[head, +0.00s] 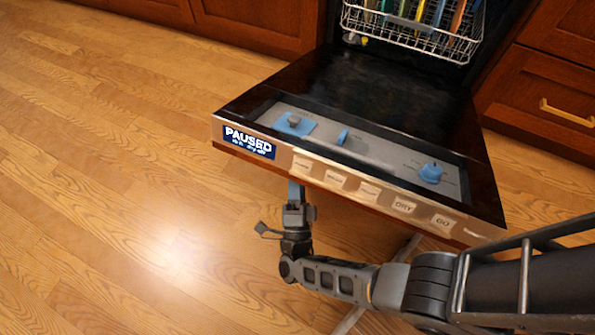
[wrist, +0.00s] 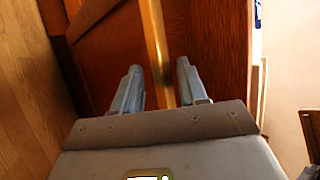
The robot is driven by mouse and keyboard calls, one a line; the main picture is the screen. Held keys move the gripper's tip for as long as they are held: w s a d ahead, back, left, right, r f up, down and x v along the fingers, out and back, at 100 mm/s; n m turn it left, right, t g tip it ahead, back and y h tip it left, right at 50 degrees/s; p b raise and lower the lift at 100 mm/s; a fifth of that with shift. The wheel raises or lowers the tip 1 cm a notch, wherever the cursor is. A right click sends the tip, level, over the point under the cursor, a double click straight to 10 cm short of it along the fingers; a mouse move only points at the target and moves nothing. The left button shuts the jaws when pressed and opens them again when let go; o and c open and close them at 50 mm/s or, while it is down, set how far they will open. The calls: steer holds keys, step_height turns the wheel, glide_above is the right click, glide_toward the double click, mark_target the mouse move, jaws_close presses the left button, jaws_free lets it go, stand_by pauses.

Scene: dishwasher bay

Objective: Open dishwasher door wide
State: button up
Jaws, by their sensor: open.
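The dishwasher door (head: 370,90) is lowered, close to flat, with its dark inner side facing up. Its front edge carries a PAUSED display (head: 249,142) and several buttons. My gripper (head: 296,190) is under the left part of that edge in the head view; its fingertips are hidden by the door. In the wrist view my gripper (wrist: 160,68) is open. A brass bar handle (wrist: 154,32) on the wood-faced door front runs between the two fingers. I cannot tell whether either finger touches it.
A wire rack (head: 415,38) with several colourful dishes stands inside the dishwasher. Wood cabinets flank it; the right one has a brass handle (head: 567,113). The wooden floor (head: 110,190) to the left is clear.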

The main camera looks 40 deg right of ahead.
steer(key=v, duration=0.6)
steer(key=shift+f, duration=0.1)
stand_by(0.5)
